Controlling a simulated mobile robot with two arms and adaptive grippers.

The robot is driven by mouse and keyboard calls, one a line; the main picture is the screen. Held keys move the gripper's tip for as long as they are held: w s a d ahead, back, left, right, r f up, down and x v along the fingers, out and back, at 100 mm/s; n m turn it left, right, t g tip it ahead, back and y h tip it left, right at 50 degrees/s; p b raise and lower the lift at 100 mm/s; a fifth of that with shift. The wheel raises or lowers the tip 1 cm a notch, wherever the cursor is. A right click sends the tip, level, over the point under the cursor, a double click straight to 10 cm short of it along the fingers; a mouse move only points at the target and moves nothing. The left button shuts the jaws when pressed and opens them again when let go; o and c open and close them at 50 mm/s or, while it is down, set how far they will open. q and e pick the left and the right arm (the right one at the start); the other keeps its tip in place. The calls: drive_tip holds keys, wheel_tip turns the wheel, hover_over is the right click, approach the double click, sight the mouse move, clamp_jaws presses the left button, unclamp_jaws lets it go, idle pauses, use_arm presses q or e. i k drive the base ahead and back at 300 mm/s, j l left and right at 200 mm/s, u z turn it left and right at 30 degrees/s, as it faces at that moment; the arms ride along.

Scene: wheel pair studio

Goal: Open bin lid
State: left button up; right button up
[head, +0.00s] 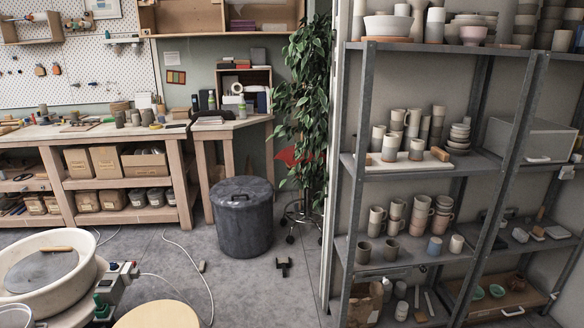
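The bin (242,225) is a dark grey, round, mottled container standing upright on the floor near the middle of the head view. Its lid (245,186) lies flat on top and appears closed. A small dark handle (239,197) shows on the lid towards its front. The inside of the bin is hidden.
A pottery wheel (20,250) stands front left, with cables on the floor. A workbench (95,133) is behind left, a plant (303,100) behind, and metal shelving (366,160) right.

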sight(240, 192)
drive_tip(key=i+l+u, duration=0.1)
drive_tip(key=i, duration=1.8)
